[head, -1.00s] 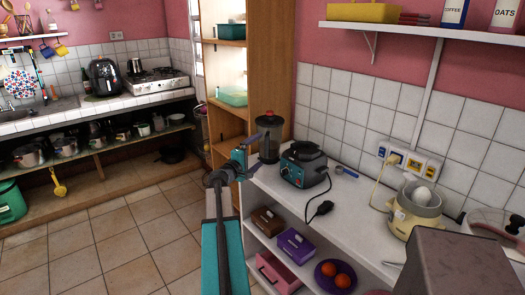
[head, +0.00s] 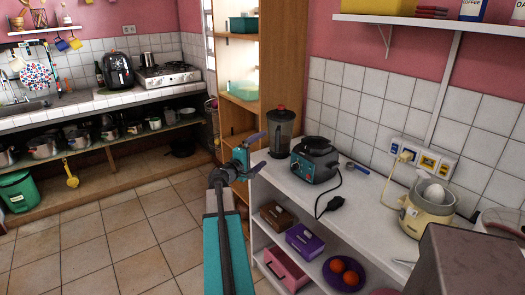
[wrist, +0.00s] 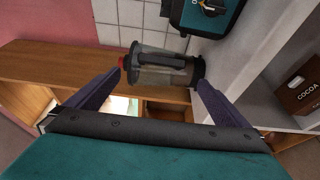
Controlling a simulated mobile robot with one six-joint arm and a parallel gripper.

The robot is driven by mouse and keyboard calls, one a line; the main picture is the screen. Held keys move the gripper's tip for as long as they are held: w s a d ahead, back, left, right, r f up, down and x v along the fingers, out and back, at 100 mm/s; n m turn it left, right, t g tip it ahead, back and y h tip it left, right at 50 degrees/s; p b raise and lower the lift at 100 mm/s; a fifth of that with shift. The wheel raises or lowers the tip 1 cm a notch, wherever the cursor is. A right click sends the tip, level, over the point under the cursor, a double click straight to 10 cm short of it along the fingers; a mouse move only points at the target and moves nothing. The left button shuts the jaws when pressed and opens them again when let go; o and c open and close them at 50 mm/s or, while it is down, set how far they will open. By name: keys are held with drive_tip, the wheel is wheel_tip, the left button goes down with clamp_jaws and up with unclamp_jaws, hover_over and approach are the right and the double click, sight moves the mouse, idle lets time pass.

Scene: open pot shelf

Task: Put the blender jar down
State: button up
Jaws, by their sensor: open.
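The blender jar (head: 282,134) is clear with a dark base and a red-topped lid. It stands upright at the far left end of the white counter (head: 362,205). My gripper (head: 262,152) is open just left of the jar, with a small gap in the head view. In the wrist view the jar (wrist: 160,70) lies sideways in the picture, its handle facing me, in front of my spread fingers (wrist: 158,82). I see no finger closed on it. The teal blender base (head: 314,160) stands just right of the jar.
A black plug (head: 332,204) and cord lie on the counter in front of the base. A yellow juicer (head: 427,207) stands farther right. A wooden shelf unit (head: 280,60) rises behind the jar. Boxes, including a purple one (head: 305,240), fill the shelf below.

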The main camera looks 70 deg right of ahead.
idle(0.3)
drive_tip(key=w+a+f+t+y, duration=0.1)
drive_tip(key=w+a+f, duration=0.35)
drive_tip(key=f, duration=0.25)
drive_tip(key=w+a+f+t+y, duration=0.1)
drive_tip(key=w+a+f+y, duration=0.15)
drive_tip(key=a+f, duration=0.35)
drive_tip(key=w+a+f+y, duration=0.1)
drive_tip(key=w+a+f, duration=0.35)
drive_tip(key=f, duration=0.35)
drive_tip(key=w+a+f+n+y, duration=0.1)
drive_tip(key=w+a+f+y, duration=0.15)
drive_tip(key=a+f, duration=0.95)
drive_tip(key=w+a+f+y, duration=0.1)
drive_tip(key=a+f+y, duration=0.3)
drive_tip(key=a+f, duration=0.85)
drive_tip(key=s+a+f+g+y, duration=0.1)
drive_tip(key=s+a+f, duration=0.3)
drive_tip(key=a, duration=0.8)
drive_tip(key=s+a+f+n+g+y, duration=0.1)
drive_tip(key=s+a+f+y, duration=0.2)
drive_tip(key=s+a, duration=0.5)
drive_tip(key=s+a+f+g+y, duration=0.1)
drive_tip(key=s+a+f, duration=0.3)
drive_tip(key=a, duration=1.2)
drive_tip(key=shift+s+a+f+n+y, duration=0.35)
drive_tip(key=shift+s+y, duration=0.45)
drive_tip(key=shift+s, duration=0.25)
